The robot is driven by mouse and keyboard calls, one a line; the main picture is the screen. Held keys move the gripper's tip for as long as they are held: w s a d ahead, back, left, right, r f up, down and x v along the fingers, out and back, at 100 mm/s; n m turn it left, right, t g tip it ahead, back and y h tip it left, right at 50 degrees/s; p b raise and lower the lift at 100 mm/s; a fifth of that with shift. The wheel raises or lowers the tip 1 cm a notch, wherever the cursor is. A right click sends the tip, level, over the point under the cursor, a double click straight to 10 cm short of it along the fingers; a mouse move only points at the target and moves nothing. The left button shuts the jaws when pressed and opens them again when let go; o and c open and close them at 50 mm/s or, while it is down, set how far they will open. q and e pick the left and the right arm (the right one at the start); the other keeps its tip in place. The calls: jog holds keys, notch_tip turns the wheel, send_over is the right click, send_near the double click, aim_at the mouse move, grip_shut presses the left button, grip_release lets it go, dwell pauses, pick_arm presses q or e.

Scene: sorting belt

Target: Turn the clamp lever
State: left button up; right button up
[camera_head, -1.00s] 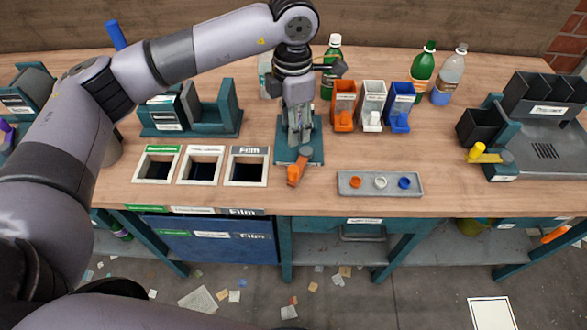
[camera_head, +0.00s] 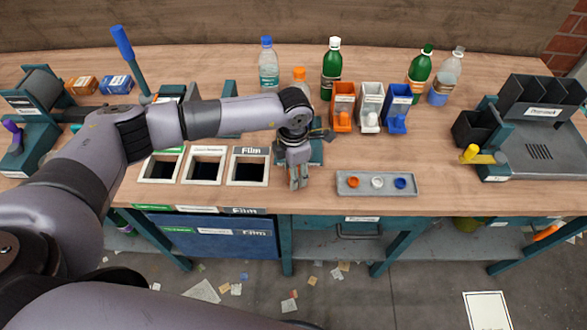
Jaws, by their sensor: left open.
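My left gripper (camera_head: 297,180) is low over the front of a small teal clamp stand (camera_head: 317,155) in the middle of the table, fingers pointing down and open. The orange clamp lever at the front of this stand is almost wholly hidden by the fingers. I cannot tell whether the fingers touch it or sit around it. An orange-capped bottle (camera_head: 299,76) shows behind my arm, its lower part hidden. My right gripper is not in view.
Left of the gripper are several framed sorting openings (camera_head: 248,168). To the right lies a grey tray (camera_head: 350,188) with three coloured caps. Orange, white and blue bins (camera_head: 343,103) stand behind it. Bottles stand at the back. A yellow-handled device (camera_head: 470,153) is at the right.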

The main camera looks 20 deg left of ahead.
pick_arm(q)
jog(key=shift+c, duration=0.2)
grip_shut()
dwell(0.4)
dwell(0.3)
